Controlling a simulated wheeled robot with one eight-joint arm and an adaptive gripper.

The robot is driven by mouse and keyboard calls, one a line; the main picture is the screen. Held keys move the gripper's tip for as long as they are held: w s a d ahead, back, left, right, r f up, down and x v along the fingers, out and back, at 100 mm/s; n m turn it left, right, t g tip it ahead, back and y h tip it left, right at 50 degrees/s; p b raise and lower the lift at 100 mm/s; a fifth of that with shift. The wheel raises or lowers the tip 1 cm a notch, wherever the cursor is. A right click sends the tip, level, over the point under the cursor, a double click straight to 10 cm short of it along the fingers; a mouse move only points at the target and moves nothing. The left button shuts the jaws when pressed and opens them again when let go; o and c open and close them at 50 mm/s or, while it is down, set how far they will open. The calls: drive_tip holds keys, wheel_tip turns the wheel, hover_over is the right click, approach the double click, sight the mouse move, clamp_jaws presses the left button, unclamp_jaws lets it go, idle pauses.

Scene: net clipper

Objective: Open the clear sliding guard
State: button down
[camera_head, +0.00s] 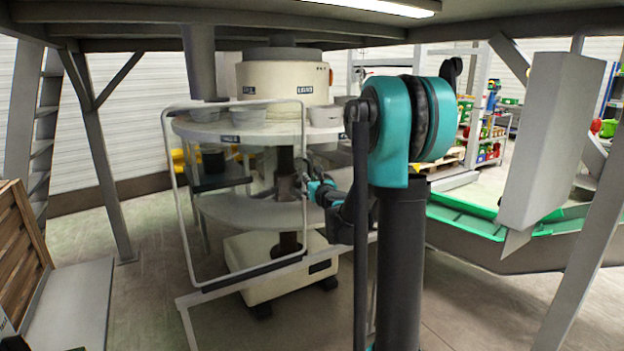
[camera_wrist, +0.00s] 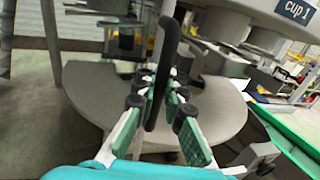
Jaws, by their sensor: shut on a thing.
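The clear sliding guard (camera_head: 180,205) is a see-through pane in a pale rounded frame. It stands upright in front of the round machine in the head view, with the machine's plates visible through it. My gripper (camera_head: 308,183) is at the guard's right edge, partly hidden behind my own arm. In the wrist view, a long dark handle (camera_wrist: 168,45) runs between the green-padded fingers of my gripper (camera_wrist: 160,84). The fingers are shut on this handle. Its join to the guard is hard to make out.
The machine's upper plate (camera_head: 215,131) carries several grey cups, with a cream drum (camera_head: 283,78) above. A lower round plate (camera_wrist: 85,90) lies beyond the fingers. A green-edged conveyor (camera_head: 470,222) is at right.

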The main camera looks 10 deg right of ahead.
drive_tip(key=c, duration=1.6)
unclamp_jaws()
drive_tip(key=s, duration=0.4)
drive_tip(key=s+d, duration=0.1)
drive_tip(key=s, duration=0.7)
drive_tip(key=shift+d, duration=0.4)
drive_tip(key=shift+w, duration=0.1)
